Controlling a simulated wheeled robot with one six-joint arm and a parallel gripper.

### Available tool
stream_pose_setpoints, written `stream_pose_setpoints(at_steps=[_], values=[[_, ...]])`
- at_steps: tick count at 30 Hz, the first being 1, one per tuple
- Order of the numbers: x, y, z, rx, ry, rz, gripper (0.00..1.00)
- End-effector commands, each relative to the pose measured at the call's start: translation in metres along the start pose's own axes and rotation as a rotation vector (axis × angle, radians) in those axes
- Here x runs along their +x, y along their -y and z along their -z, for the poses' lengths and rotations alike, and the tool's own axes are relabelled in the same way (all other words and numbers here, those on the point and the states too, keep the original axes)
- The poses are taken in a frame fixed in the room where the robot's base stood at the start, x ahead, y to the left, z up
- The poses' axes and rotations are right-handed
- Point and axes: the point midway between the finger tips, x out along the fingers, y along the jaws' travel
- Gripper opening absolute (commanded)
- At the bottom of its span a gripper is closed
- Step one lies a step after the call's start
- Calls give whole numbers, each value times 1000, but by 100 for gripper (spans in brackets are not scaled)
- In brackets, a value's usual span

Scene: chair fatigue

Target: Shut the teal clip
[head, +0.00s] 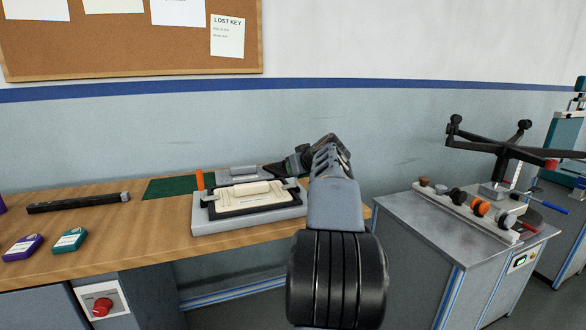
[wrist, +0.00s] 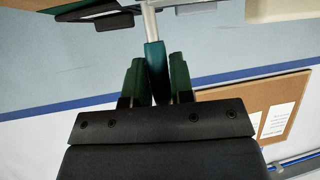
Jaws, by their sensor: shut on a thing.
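The teal clip's teal grip (wrist: 156,70) sits on a pale metal bar in the wrist view. My gripper (wrist: 158,62) has its two dark green fingers closed around the grip, one on each side. In the head view my gripper (head: 292,166) is at the right end of a grey fixture (head: 250,224) on the wooden bench. The teal clip is hidden there behind my gripper and arm. An upright orange clip-like piece (head: 200,180) stands at the fixture's left end. I cannot tell how far the teal clip is closed.
A black bar (head: 78,203), a purple box (head: 22,247) and a teal box (head: 70,240) are at left. A metal cabinet (head: 400,220) with a black chair base stands right.

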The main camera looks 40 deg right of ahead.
Motion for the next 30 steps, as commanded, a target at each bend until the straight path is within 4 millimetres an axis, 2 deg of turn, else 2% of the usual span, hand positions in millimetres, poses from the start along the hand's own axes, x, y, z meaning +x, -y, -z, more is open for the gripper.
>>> stream_pose_setpoints(at_steps=[5,6,13,23,26,30], values=[[0,0,-1,-5,3,0,0],[0,1,-1,-6,3,0,25],[0,1,0,-4,1,2,47],[-4,1,1,-3,-1,1,47],[-16,1,1,-3,-2,-1,47],[-44,1,2,-3,-3,-2,47]])
